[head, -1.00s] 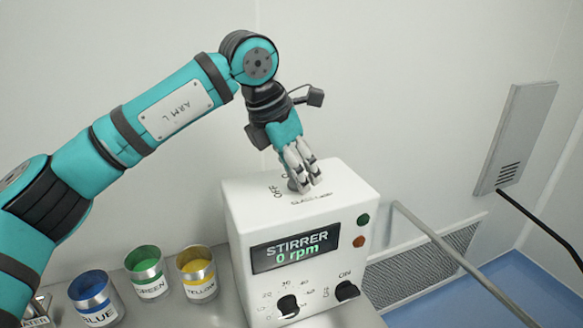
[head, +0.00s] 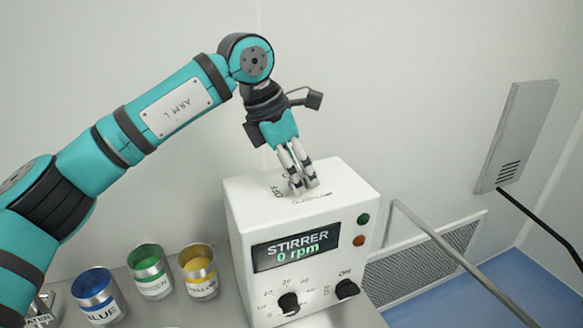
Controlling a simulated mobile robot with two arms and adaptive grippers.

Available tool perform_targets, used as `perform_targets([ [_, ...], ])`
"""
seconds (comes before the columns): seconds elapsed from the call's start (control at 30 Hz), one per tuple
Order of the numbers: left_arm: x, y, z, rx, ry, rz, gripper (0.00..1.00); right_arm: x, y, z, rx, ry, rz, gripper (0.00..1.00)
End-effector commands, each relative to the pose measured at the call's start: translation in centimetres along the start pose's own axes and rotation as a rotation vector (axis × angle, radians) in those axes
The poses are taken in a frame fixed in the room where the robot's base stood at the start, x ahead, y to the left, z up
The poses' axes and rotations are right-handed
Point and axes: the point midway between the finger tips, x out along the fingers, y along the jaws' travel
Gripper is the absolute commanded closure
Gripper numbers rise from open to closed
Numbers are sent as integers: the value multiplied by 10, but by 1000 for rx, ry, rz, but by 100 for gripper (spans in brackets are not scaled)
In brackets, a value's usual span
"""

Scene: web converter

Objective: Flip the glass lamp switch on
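The glass lamp switch sits on top of the white stirrer box (head: 235,215), where "OFF" and a partly covered label are printed. The switch itself is mostly hidden behind my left fingers. My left gripper (head: 305,188) points down at the box top with its fingertips at the switch's place. Its fingers are close together; I cannot tell whether they grip or touch the switch. My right gripper is not in view.
The box front has a display (head: 297,247) reading "STIRRER 0 rpm", a green button (head: 364,219), a red button (head: 359,240) and two black knobs. Blue (head: 97,297), green (head: 150,270) and yellow (head: 198,270) cans stand left. A metal rail (head: 440,243) runs right.

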Motion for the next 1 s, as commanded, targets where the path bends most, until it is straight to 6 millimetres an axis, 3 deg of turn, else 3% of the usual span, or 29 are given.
perform_targets([
  [0.03, 0, 0, 0, -1, 0, 0, 41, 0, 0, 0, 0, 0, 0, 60],
  [0.13, 0, 0, 0, -1, -2, 1, 28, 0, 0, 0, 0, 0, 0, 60],
  [0.53, -11, 1, 2, -2, -8, 4, 27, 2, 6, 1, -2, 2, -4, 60],
  [1.0, -102, 0, -2, -2, -8, 4, 27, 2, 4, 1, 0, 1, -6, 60],
])
